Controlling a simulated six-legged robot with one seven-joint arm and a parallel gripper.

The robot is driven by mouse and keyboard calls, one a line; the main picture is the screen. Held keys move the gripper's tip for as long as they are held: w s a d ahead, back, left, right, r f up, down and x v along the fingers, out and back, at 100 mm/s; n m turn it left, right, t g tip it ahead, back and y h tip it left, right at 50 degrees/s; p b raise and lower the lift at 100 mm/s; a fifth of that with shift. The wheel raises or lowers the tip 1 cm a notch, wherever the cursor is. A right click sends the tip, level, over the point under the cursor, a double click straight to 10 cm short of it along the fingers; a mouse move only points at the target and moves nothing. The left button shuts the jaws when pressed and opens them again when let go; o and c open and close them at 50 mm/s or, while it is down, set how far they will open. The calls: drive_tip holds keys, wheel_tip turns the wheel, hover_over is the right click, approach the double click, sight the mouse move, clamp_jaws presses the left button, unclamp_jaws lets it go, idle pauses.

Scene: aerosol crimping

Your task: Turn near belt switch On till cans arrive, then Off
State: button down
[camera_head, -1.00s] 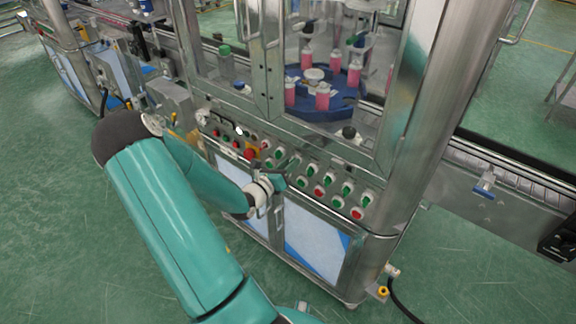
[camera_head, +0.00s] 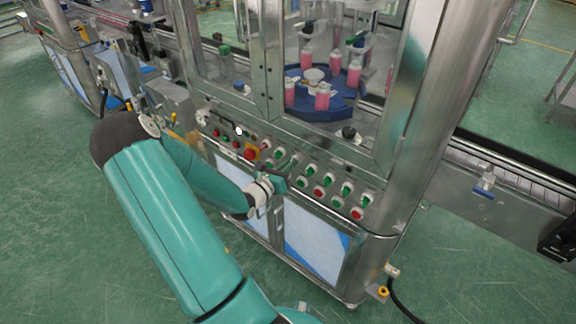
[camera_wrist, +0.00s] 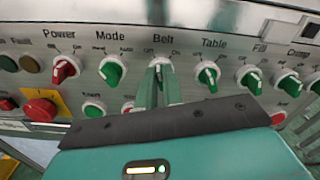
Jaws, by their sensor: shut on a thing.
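The Belt switch (camera_wrist: 159,62) is a white-ringed knob on the panel, under a "Belt" label with Off and On marks, in the wrist view. My gripper (camera_wrist: 159,88) is shut on this knob, its two green fingers on either side of it. The fingers hide most of the knob, so I cannot tell its setting. In the head view my gripper (camera_head: 282,178) is at the panel's front, below the enclosure. Several pink cans (camera_head: 322,98) with white tops stand in the blue rotary table (camera_head: 345,105) behind the glass.
Power (camera_wrist: 65,68), Mode (camera_wrist: 112,70), Table (camera_wrist: 208,74) and Fill (camera_wrist: 249,77) switches flank the Belt switch. A red emergency button (camera_wrist: 40,109) on yellow is at lower left. The conveyor (camera_head: 505,168) on the right shows no cans.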

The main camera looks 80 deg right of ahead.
drive_tip(key=m, duration=0.9)
drive_tip(key=shift+s+a+f, duration=0.1)
drive_tip(key=shift+s+a, duration=0.05)
drive_tip(key=shift+s, duration=0.05)
drive_tip(key=shift+m, duration=0.3)
drive_tip(key=c, duration=1.5)
unclamp_jaws()
drive_tip(key=shift+c, duration=0.2)
drive_tip(key=v, duration=1.3)
drive_tip(key=shift+w+a, duration=0.15)
drive_tip(key=shift+a, duration=0.2)
